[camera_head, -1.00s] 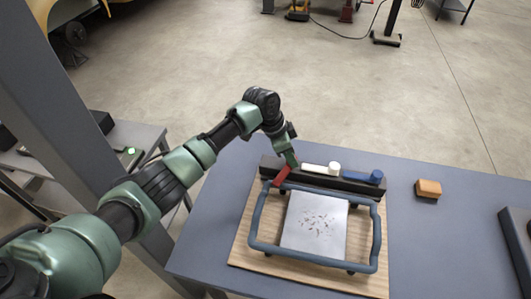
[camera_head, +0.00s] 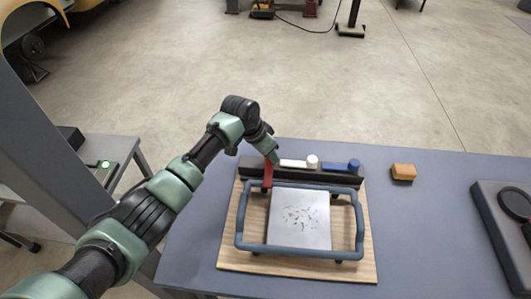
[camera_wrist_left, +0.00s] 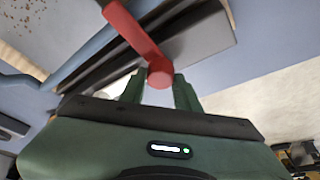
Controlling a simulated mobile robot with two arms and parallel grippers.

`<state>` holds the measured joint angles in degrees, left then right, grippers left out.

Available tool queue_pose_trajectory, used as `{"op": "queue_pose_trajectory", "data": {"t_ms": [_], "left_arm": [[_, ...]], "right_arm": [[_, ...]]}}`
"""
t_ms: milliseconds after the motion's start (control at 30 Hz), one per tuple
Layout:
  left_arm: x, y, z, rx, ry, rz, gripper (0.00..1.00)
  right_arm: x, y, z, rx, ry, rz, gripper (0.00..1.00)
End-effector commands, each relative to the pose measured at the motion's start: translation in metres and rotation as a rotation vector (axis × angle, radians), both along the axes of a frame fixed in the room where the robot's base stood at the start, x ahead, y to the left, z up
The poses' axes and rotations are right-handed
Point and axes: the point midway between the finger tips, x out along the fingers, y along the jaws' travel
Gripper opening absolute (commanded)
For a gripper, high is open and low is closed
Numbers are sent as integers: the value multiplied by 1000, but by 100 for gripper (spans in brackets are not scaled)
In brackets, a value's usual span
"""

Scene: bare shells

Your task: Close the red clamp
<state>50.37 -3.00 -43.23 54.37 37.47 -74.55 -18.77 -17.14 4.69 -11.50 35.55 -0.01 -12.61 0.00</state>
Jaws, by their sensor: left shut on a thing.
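The red clamp (camera_head: 268,175) is a lever on the left end of the dark bar at the back of the framed board. It points across the bar toward the front, while the white clamp (camera_head: 294,163) and the blue clamp (camera_head: 340,167) lie along the bar. My left gripper (camera_head: 274,161) is at the red lever's far end. In the left wrist view the red clamp's round knob (camera_wrist_left: 160,73) sits between the fingers of my left gripper (camera_wrist_left: 160,92), which is shut on it. My right gripper is not in view.
A blue-grey tubular frame (camera_head: 300,252) surrounds a speckled pale plate (camera_head: 299,220) on a wooden board (camera_head: 229,250). An orange block (camera_head: 403,172) and a dark case (camera_head: 487,205) stand to the right on the table (camera_head: 420,250).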

Motion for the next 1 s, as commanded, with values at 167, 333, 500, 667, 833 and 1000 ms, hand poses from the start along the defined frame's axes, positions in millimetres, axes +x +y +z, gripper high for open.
{"op": "queue_pose_trajectory", "data": {"t_ms": [167,333,500,667,833,1000], "left_arm": [[0,1,0,1,1,3,0],[0,1,0,1,0,2,53],[0,1,0,1,1,1,53],[-1,2,5,-1,-1,0,53],[-6,10,27,-1,-4,0,53],[-12,19,53,-1,-3,1,53]], "right_arm": [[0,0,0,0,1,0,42],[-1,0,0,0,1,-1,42],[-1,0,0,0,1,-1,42],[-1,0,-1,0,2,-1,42],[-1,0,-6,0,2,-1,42],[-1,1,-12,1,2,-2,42]]}}
